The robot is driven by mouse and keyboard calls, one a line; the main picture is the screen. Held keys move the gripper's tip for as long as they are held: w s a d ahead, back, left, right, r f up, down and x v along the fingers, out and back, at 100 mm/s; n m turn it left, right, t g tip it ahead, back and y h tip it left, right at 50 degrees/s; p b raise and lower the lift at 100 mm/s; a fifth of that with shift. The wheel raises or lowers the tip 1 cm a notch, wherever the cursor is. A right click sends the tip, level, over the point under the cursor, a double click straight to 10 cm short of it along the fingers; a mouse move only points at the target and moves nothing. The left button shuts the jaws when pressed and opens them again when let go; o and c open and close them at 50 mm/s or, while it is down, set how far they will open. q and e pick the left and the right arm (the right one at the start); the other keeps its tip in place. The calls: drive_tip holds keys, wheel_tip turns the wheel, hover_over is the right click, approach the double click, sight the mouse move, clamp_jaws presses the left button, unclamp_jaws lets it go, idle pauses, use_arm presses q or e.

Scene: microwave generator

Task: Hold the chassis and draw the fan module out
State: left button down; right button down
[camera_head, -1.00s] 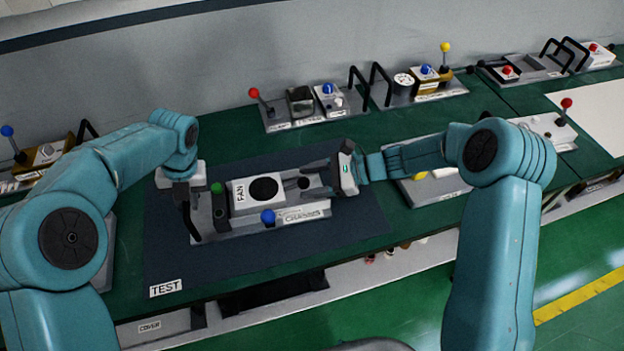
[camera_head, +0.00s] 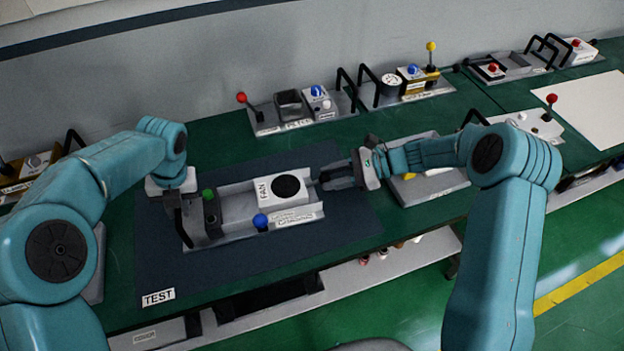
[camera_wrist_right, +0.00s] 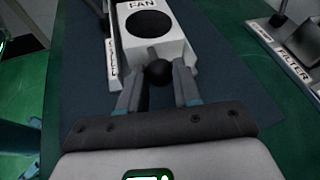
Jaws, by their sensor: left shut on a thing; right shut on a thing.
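The grey chassis (camera_head: 237,207) lies on the dark mat. My left gripper (camera_head: 176,205) is shut on the black handle at its left end. The white fan module (camera_head: 263,191), with a round black opening and a FAN label, sits in the right part of the chassis channel; the channel left of it is empty. My right gripper (camera_head: 322,181) is at the fan module's right end. In the right wrist view the fan module (camera_wrist_right: 153,48) has a dark round knob (camera_wrist_right: 159,72), and my right gripper (camera_wrist_right: 159,88) is shut on that knob.
A blue knob (camera_head: 260,221) and a green knob (camera_head: 208,194) stand on the chassis. The TEST mat (camera_head: 215,270) has bare room in front. Other modules, including the filter unit (camera_head: 290,105), stand along the back.

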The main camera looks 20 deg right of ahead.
use_arm(q)
drive_tip(key=shift+a+f, duration=0.15)
use_arm(e)
drive_tip(key=shift+d, duration=0.2)
drive_tip(key=c, duration=0.8)
unclamp_jaws()
use_arm(q)
drive_tip(key=shift+s, duration=0.1)
use_arm(e)
drive_tip(key=v, duration=1.2)
use_arm(q)
drive_tip(key=c, duration=1.1)
unclamp_jaws()
drive_tip(key=shift+o, duration=0.9)
